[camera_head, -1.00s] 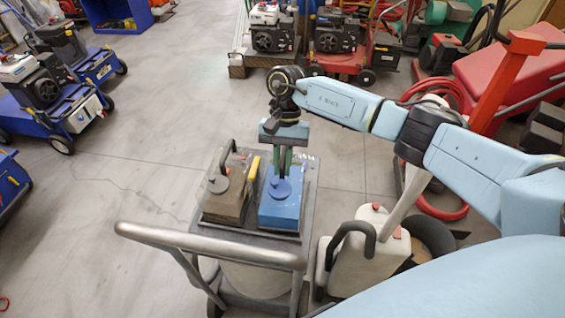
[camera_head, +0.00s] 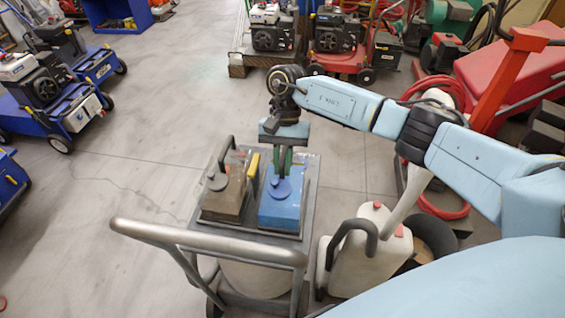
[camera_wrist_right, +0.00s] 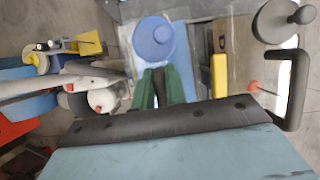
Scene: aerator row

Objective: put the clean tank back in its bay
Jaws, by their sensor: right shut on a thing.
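A blue tank (camera_head: 280,212) with a round blue cap stands on the right half of a grey cart top (camera_head: 312,188). My right gripper (camera_head: 284,170) is above it, its green-padded fingers shut on the tank's handle, which the fingers mostly hide. In the right wrist view the fingers (camera_wrist_right: 160,85) point at the blue tank's cap (camera_wrist_right: 154,40). A brown, dirty-looking tank (camera_head: 222,203) with a dark handle and grey cap stands beside it on the left half of the cart. My left gripper is not in view.
The cart has a grey push bar (camera_head: 200,240). A white jug (camera_head: 362,250) with red caps stands to its right. Blue aerator machines (camera_head: 75,100) stand at left; machines with engines (camera_head: 335,45) stand at the back. The floor between is clear.

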